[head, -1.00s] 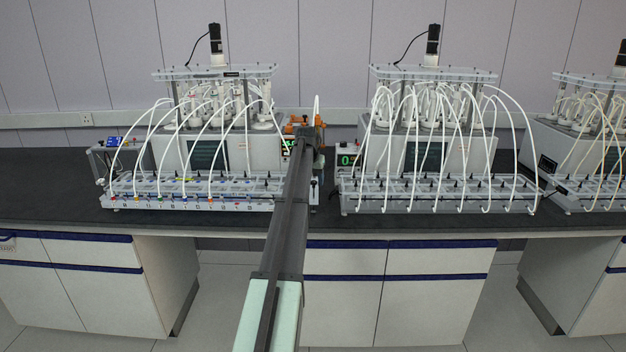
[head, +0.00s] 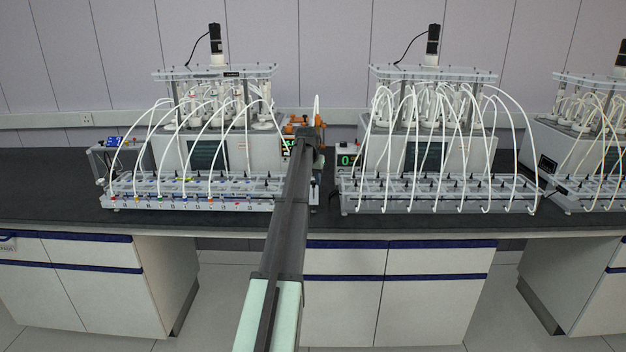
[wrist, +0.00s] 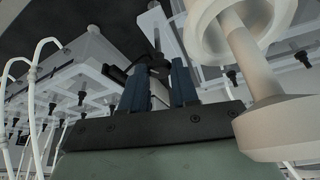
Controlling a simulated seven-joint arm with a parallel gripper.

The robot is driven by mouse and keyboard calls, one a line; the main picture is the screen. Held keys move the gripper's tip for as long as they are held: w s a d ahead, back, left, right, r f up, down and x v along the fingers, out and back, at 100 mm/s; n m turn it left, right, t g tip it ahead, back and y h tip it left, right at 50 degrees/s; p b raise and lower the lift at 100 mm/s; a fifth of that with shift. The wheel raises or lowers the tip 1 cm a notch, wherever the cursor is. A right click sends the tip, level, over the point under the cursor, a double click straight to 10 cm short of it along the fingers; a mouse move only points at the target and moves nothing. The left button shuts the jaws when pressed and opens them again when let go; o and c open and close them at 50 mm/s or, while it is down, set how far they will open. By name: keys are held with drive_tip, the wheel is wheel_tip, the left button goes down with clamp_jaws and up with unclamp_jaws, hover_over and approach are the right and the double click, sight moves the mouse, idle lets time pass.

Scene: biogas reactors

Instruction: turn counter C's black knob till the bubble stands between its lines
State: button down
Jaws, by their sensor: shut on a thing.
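My gripper (wrist: 160,88) shows its two blue fingers in the wrist view, closed around a small black knob (wrist: 156,62) at their tips. The knob is partly hidden by the fingers. In the head view my arm covers the gripper and what it holds, at the right end of the left counter row (head: 190,190). I cannot read any letter marking counter C. The bubble and its lines do not show in either view.
A pale spool-shaped part (wrist: 265,70) fills the right of the wrist view, close to the gripper. White tubes (wrist: 32,95) hang at the left. A second counter row (head: 440,195) stands to the right. Bare dark bench (head: 45,185) lies at the far left.

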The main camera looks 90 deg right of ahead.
drive_tip(key=shift+w+m, duration=0.1)
drive_tip(key=shift+m, duration=0.2)
drive_tip(key=m+g, duration=0.1)
drive_tip(key=m, duration=0.3)
drive_tip(key=shift+w+d+g+y, duration=0.15)
drive_tip(key=shift+g+y, duration=0.15)
drive_tip(key=shift+g, duration=0.1)
drive_tip(key=shift+m+g+y, duration=0.3)
drive_tip(key=shift+m+y, duration=0.2)
drive_tip(key=shift+m, duration=1.2)
drive_tip(key=c, duration=0.8)
unclamp_jaws()
drive_tip(key=shift+c, duration=0.2)
drive_tip(key=v, duration=1.3)
drive_tip(key=shift+w+r, duration=0.25)
drive_tip(key=shift+r, duration=0.15)
